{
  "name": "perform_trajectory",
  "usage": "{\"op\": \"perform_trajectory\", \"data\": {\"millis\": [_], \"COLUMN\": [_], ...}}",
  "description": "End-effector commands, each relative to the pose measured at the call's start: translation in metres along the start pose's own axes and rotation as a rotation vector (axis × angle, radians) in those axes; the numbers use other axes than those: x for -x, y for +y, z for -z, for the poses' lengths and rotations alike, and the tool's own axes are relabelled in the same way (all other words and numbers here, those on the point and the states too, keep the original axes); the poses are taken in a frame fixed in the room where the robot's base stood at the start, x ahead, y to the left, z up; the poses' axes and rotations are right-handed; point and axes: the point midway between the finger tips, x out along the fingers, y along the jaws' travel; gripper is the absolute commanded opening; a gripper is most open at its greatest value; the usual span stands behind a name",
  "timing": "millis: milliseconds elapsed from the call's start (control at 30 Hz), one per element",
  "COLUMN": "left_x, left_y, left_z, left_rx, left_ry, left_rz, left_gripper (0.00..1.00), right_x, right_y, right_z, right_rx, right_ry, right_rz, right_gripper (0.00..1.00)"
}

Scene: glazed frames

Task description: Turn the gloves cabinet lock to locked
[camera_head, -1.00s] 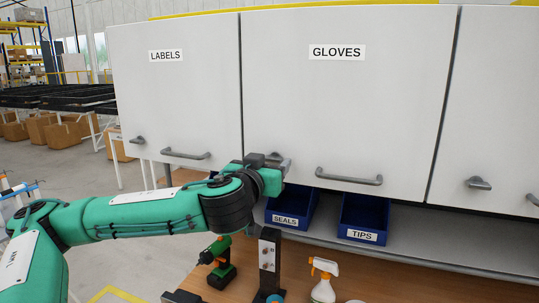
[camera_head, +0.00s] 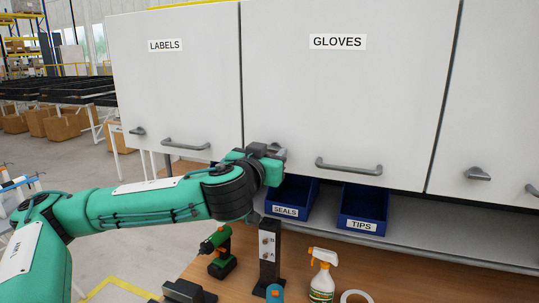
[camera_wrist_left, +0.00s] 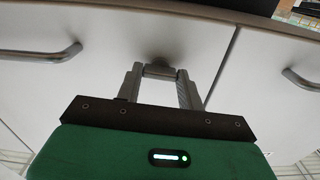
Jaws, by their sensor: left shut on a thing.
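The gloves cabinet door (camera_head: 340,100) is shut and carries the label GLOVES. Its grey lock knob (camera_head: 281,153) is at the lower left of the door, mostly hidden by my left gripper (camera_head: 268,151). In the left wrist view, the knob (camera_wrist_left: 160,71) sits between the fingertips of my left gripper (camera_wrist_left: 160,82), which is shut on it. The knob's exact angle is hard to tell. My right gripper is not in view.
The door's bar handle (camera_head: 348,167) is right of the knob. The labels cabinet (camera_head: 180,90) is at left, with its own knob (camera_head: 137,131). Blue bins SEALS (camera_head: 286,211) and TIPS (camera_head: 361,224) are below. A drill (camera_head: 220,255), a dark post and a spray bottle (camera_head: 322,280) stand on the bench.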

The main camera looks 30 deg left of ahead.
Motion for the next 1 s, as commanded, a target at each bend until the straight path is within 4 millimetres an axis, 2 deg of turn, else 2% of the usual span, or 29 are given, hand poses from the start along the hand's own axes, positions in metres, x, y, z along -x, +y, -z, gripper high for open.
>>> {"op": "perform_trajectory", "data": {"millis": [500,1000], "left_x": [0.0,0.0], "left_y": [0.0,0.0], "left_z": [-0.002,0.0], "left_rx": [-0.417,-0.893], "left_ry": [-0.003,-0.004], "left_rz": [0.0,-0.001], "left_gripper": [0.15,0.15], "right_x": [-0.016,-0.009], "right_y": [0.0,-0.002], "right_z": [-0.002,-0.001], "right_rx": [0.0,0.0], "right_ry": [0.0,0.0], "right_rz": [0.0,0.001], "right_gripper": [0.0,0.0]}}
